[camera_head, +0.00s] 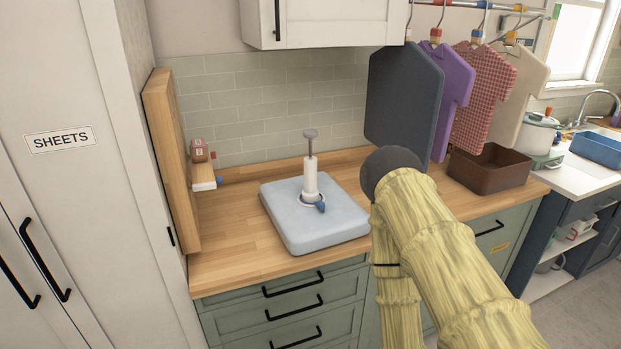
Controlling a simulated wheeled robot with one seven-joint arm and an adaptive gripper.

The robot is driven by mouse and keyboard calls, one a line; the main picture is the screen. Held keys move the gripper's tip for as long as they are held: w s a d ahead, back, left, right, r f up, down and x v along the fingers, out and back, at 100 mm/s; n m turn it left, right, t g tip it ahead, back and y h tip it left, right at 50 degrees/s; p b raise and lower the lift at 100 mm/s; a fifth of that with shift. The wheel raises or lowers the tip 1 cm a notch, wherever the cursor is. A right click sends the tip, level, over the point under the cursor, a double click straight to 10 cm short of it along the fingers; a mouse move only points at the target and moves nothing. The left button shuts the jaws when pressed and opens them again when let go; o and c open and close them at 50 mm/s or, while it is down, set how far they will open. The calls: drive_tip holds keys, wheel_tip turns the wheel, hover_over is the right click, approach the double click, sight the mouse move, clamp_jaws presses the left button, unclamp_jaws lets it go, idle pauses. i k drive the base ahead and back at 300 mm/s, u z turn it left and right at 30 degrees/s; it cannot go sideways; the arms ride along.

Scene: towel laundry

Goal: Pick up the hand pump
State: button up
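The hand pump (311,178) stands upright in the head view, with a white cylinder body and a grey handle raised on a thin rod at its top. Its base rests on a light blue, rounded square pad (280,218) on the wooden counter. A small blue nozzle-like part (320,207) shows at the front of the pump's base. My arm, with a yellow wood-like pattern and a dark rounded joint, is bent to the right of the pad. My gripper is not in view. Nothing is seen touching the pump.
The wooden counter (232,253) is clear left of the pad. A small shelf (202,176) and a tall wooden panel (170,160) stand at the left. A white wall cabinet (340,20) hangs above. A brown bin (490,170) and hanging shirts (484,95) are at the right.

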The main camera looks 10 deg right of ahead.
sight(309, 195)
drive_tip(key=z, duration=1.9)
drive_tip(key=i, duration=1.3)
drive_tip(key=u, duration=2.8)
